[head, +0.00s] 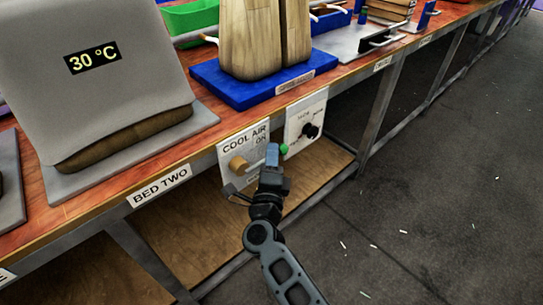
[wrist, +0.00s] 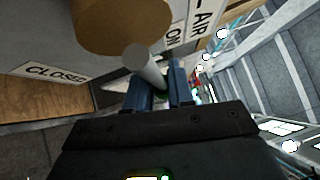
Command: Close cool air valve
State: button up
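The cool air valve's white panel (head: 231,151) is on the front of the bench, labelled "COOL AIR" with "ON" at its right. Its round tan-brown hub (head: 238,165) shows large in the wrist view (wrist: 122,22). A grey rod-like handle (wrist: 143,62) is by the hub, and its lower end runs down to my blue fingers. My gripper (head: 272,154) is at the right side of the panel. In the wrist view its fingers (wrist: 165,88) are apart, with the rod's end at the gap. Whether they touch the rod I cannot tell. A "CLOSED" label (wrist: 55,72) is left of the hub.
A grey press showing "30 °C" (head: 92,57) stands on the bench above. A wooden shelf (head: 313,170) is below. Open floor (head: 440,200) lies right.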

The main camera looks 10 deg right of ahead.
grip_shut()
jog(key=shift+d, duration=0.1)
